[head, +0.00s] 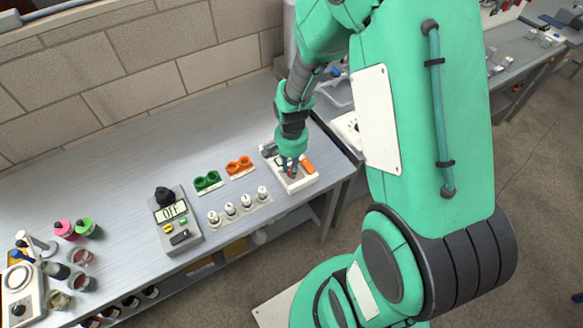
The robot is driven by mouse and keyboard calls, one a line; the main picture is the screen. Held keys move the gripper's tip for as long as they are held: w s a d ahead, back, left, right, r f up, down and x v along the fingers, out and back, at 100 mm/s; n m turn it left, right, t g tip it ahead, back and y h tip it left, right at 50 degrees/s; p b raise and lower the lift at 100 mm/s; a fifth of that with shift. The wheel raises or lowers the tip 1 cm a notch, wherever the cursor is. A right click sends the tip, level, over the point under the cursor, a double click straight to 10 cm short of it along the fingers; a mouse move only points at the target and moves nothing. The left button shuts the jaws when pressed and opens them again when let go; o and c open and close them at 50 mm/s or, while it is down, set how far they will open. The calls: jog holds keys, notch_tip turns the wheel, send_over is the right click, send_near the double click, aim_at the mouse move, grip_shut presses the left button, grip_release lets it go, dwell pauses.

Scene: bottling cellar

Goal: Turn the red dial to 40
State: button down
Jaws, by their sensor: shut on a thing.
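My gripper (290,168) points down over a white box (300,184) near the right end of the grey bench. Its fingers are shut on the red dial (291,174), of which only a small bit of red shows between and below the fingertips. The dial's scale and pointer are too small and too covered to read, so I cannot tell its setting. An orange part (308,166) sits on the right side of the same box.
Left of the box are several white-topped pieces in a strip (240,206), a green double holder (208,181), an orange double holder (239,167) and a grey device reading OFF (174,219). Jars and a scale (19,281) stand far left.

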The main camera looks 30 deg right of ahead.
jog(key=shift+m+p, duration=0.3)
jog(key=shift+m, duration=0.2)
jog(key=shift+m+p, duration=0.55)
jog(key=shift+m, duration=0.65)
jog(key=shift+m+p, duration=0.45)
jog(key=shift+m, duration=0.85)
jog(key=c, duration=1.6)
grip_release()
jog(key=shift+o, duration=0.2)
notch_tip(320, 180, up, 12)
